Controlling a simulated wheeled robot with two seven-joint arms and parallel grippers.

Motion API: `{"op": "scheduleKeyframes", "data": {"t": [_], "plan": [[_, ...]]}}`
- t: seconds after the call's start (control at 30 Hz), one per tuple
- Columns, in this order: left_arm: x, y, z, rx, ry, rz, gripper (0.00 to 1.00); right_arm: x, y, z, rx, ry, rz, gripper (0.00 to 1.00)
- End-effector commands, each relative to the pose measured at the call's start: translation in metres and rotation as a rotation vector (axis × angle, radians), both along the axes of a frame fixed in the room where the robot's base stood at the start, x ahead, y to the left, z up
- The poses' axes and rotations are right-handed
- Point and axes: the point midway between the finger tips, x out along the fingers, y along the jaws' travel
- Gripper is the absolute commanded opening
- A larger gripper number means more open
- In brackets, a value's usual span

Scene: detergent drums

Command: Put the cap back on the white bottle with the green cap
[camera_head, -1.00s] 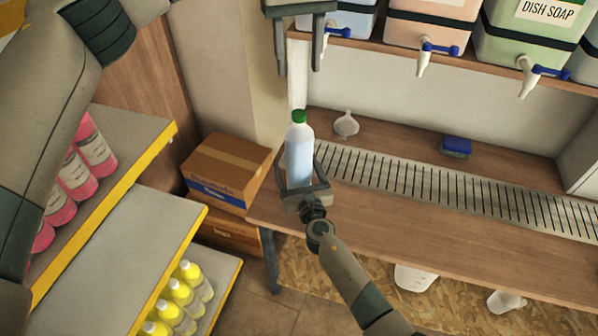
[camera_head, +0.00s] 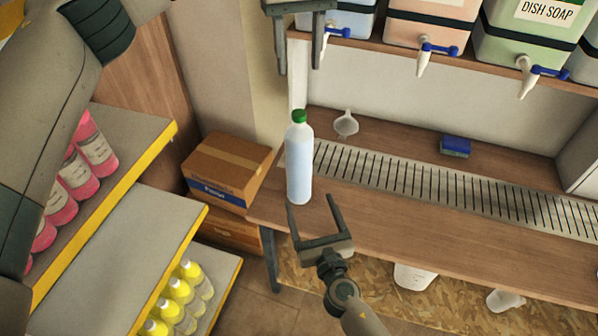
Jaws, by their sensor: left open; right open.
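The white bottle (camera_head: 299,172) stands upright at the left end of the wooden counter. Its green cap (camera_head: 299,116) sits on top of its neck; how tightly it is on cannot be told. My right gripper (camera_head: 311,201) is open and empty, just in front of the bottle's lower part, with its fingers pointing toward it and apart from it. My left gripper (camera_head: 297,70) is open and empty, pointing down above the bottle's cap, with a clear gap between them.
A metal drain grate (camera_head: 420,188) runs along the wooden counter (camera_head: 420,230). A funnel (camera_head: 345,124) and a blue sponge (camera_head: 456,146) lie behind it. Cardboard boxes (camera_head: 228,172) and bottle shelves stand at left.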

Motion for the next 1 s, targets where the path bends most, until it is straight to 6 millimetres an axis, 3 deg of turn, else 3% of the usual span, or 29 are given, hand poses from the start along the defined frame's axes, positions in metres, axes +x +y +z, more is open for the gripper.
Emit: {"op": "scheduleKeyframes", "data": {"t": [0.23,1.0], "plan": [[0.0,0.0,-0.002,0.0,0.0,0.0,0.47,-0.015,-0.004,0.0,-0.001,0.0,0.0,0.79],[0.0,0.0,-0.002,0.0,0.0,0.0,0.47,-0.016,-0.004,0.0,0.0,0.0,0.0,0.79]]}}
